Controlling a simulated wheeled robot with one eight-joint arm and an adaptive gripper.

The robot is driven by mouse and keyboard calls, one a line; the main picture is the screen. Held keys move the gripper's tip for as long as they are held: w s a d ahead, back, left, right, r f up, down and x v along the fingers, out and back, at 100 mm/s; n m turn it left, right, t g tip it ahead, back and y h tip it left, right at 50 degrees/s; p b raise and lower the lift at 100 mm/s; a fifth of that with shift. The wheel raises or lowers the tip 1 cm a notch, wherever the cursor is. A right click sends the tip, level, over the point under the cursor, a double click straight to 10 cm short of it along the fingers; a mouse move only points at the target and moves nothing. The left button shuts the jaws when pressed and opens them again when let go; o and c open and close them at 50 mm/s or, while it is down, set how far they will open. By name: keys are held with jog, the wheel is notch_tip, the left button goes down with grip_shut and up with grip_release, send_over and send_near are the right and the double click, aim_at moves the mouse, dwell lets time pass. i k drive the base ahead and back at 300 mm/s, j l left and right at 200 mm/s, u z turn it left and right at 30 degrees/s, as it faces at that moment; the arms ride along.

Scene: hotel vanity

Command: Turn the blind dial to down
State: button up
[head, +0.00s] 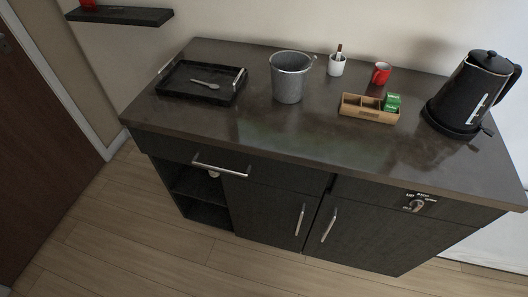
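The blind dial (417,204) is on a small dark panel on the front of the vanity, at the upper right above the right-hand door. White labels stand around it, and one at the upper left seems to read "UP". The dial has a pale, reddish-brown pointer or knob. It is too small to tell exactly which label it points at. My gripper is not in view.
The vanity top (220,130) holds a black tray (170,87) with a spoon, a grey bucket (288,78), a white cup (336,66), a red mug (381,73), a wooden box (368,108) and a black kettle (475,90). Door handles (329,226) stick out. The floor in front is clear.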

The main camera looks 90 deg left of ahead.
aim_at(417, 204)
jog(key=k+j+u, duration=0.6)
jog(key=j+u, duration=0.25)
jog(key=j, duration=0.15)
jog(key=k+j, duration=0.15)
jog(key=j, duration=0.2)
jog(key=k+j+u, duration=0.1)
jog(key=j, duration=0.3)
jog(key=k+j, duration=0.2)
jog(key=j, duration=0.2)
jog(key=k+j, duration=0.15)
jog(key=j, duration=0.2)
jog(key=k+j+u, duration=0.1)
jog(key=j, duration=0.3)
jog(key=k+j, duration=0.15)
jog(key=j, duration=0.25)
jog(key=k+j, duration=0.15)
jog(key=j, duration=0.25)
jog(key=k+l+z, duration=0.1)
jog(key=k, duration=0.2)
jog(key=k+l+z, duration=0.1)
jog(key=l, duration=0.25)
jog(key=k+l+z, duration=0.1)
jog(key=l, duration=0.2)
jog(key=k+l+z, duration=0.15)
jog(key=l, duration=0.2)
jog(key=i+l+z, duration=0.15)
jog(key=i, duration=0.6)
jog(key=i+l+z, duration=0.15)
jog(key=i, duration=0.6)
